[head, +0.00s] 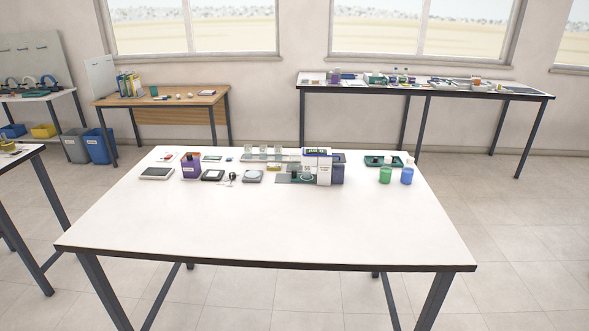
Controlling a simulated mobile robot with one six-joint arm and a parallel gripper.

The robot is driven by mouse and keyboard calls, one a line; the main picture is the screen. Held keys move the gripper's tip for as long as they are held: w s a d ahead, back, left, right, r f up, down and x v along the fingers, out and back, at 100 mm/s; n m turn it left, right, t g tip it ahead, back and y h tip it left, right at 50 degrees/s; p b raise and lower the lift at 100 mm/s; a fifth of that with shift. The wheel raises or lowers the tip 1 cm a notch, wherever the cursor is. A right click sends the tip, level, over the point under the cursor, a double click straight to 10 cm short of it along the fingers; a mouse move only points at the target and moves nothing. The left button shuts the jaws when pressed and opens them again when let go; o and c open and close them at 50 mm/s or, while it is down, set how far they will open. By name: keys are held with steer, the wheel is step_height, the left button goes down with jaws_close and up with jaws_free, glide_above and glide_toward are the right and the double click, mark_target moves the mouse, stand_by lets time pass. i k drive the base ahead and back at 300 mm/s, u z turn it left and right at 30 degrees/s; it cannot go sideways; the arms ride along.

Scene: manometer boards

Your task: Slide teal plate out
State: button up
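No part of my gripper or arm shows in the head view. On the white table (262,224), a dark teal tray-like piece (371,163) lies at the back right with small white items on it. A small teal patch (307,178) also shows low on a grey base, at the front of a white and purple boxy device (317,162). It is too small to tell whether either one is the teal plate, or how the patch is seated.
A green jar (385,175) and a blue jar (407,176) stand in front of the teal tray. A purple box (191,167), a grey round-topped device (252,176) and a flat pale panel (157,173) line the back left. The table's front half is clear.

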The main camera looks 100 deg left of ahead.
mark_target(296, 177)
steer(key=z, duration=0.35)
steer(key=k, duration=0.15)
steer(key=u, duration=3.15)
steer(key=k, duration=0.15)
steer(key=u, duration=1.65)
steer(key=i, duration=0.2)
steer(key=z, duration=0.1)
